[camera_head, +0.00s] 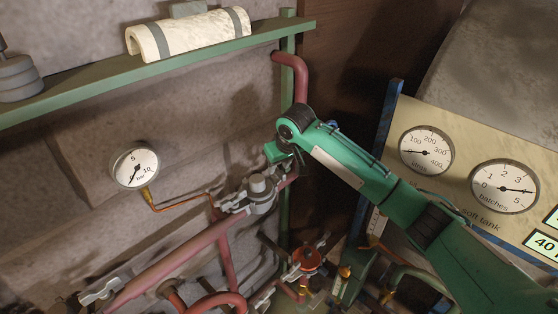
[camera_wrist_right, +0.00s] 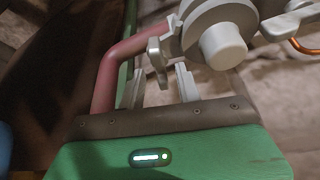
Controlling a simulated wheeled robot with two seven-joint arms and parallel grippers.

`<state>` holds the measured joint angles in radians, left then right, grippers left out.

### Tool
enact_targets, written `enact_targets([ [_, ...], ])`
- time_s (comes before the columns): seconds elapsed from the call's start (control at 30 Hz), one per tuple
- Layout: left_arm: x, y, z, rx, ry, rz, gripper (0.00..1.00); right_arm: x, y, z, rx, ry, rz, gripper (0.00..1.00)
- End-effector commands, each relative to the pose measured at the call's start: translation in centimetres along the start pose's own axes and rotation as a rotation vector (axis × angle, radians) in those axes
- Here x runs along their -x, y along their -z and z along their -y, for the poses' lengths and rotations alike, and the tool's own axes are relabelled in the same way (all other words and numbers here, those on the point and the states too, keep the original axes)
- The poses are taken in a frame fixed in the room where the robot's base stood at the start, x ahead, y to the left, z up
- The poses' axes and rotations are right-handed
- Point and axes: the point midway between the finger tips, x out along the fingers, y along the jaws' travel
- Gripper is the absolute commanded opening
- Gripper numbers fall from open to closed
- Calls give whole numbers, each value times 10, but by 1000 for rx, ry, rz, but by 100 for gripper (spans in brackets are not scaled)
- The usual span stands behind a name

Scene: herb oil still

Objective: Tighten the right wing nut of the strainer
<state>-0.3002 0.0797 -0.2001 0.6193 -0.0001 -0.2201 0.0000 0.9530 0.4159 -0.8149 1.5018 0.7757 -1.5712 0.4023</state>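The strainer (camera_head: 260,194) is a grey round body with a stubby cap, set in the red pipework in the head view. It also shows at the top of the wrist view (camera_wrist_right: 222,42). Its left wing nut (camera_head: 234,203) shows in the head view. The right wing nut (camera_wrist_right: 154,52) shows in the wrist view beside the strainer, with its wing pointing down. My right gripper (camera_wrist_right: 161,78) is open, with one fingertip on each side of the wing nut's lower end in the picture. Contact cannot be told. In the head view the gripper's tips are largely hidden. My left gripper is not in view.
A red pipe (camera_wrist_right: 115,65) bends close beside the gripper in the wrist view. A pressure gauge (camera_head: 135,168) sits left on the wall. A green shelf (camera_head: 160,70) runs above. A dial panel (camera_head: 470,155) stands right; a red valve (camera_head: 307,259) is below.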

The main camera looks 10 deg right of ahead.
Motion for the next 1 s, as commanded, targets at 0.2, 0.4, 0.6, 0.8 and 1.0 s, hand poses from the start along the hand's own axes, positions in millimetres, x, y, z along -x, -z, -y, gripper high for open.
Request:
enact_targets([
  [0.2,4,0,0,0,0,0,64,-10,0,0,0,0,-1,34],
  [0.4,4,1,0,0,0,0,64,-10,0,0,0,0,-1,34],
  [0.6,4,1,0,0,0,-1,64,-10,0,0,0,0,-1,0],
  [0.8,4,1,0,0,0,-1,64,-10,0,0,-4,-2,-1,0],
  [1.0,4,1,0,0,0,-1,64,-10,0,1,-46,-18,-2,0],
])
